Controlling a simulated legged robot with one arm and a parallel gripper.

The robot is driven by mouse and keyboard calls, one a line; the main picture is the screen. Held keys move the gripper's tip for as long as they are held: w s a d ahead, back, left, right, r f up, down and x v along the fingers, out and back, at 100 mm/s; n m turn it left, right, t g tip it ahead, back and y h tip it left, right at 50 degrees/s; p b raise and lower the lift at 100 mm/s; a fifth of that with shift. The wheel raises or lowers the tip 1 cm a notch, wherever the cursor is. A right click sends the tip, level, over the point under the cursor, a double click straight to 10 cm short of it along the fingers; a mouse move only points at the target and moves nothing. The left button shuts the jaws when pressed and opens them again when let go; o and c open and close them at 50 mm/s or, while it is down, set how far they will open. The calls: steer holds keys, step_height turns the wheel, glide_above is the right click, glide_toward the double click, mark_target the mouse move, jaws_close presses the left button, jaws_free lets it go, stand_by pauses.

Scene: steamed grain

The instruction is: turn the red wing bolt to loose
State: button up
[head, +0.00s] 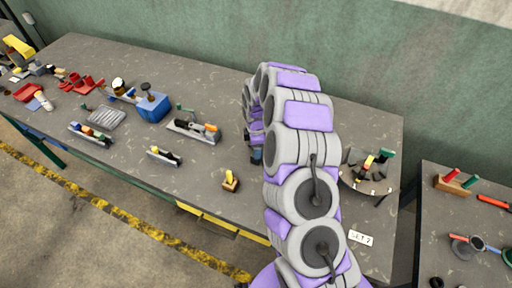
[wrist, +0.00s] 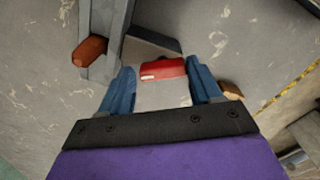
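A red piece (wrist: 163,69), which looks like the red wing bolt, shows in the wrist view with a small pale mark on it. It lies across a light grey block on a grey metal tool. My gripper (wrist: 162,80) is open, with one blue finger on each side of the red piece. Narrow gaps seem to show between it and the fingers; I cannot tell if either touches. In the head view my gripper (head: 257,156) is low over the table, mostly hidden by my arm, and the red piece is not visible there.
The grey table (head: 220,80) carries several tools, including a plane (head: 195,129) and a blue box (head: 152,106). A small yellow-topped block (head: 230,181) stands near the front edge. A round stand (head: 366,172) is right of my arm. In the wrist view, a brown-orange knob (wrist: 90,50) is close left.

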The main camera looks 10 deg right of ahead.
steer(key=shift+o, duration=1.4)
step_height(320, 180, up, 17)
steer(key=p, duration=0.1)
steer(key=shift+r, duration=0.1)
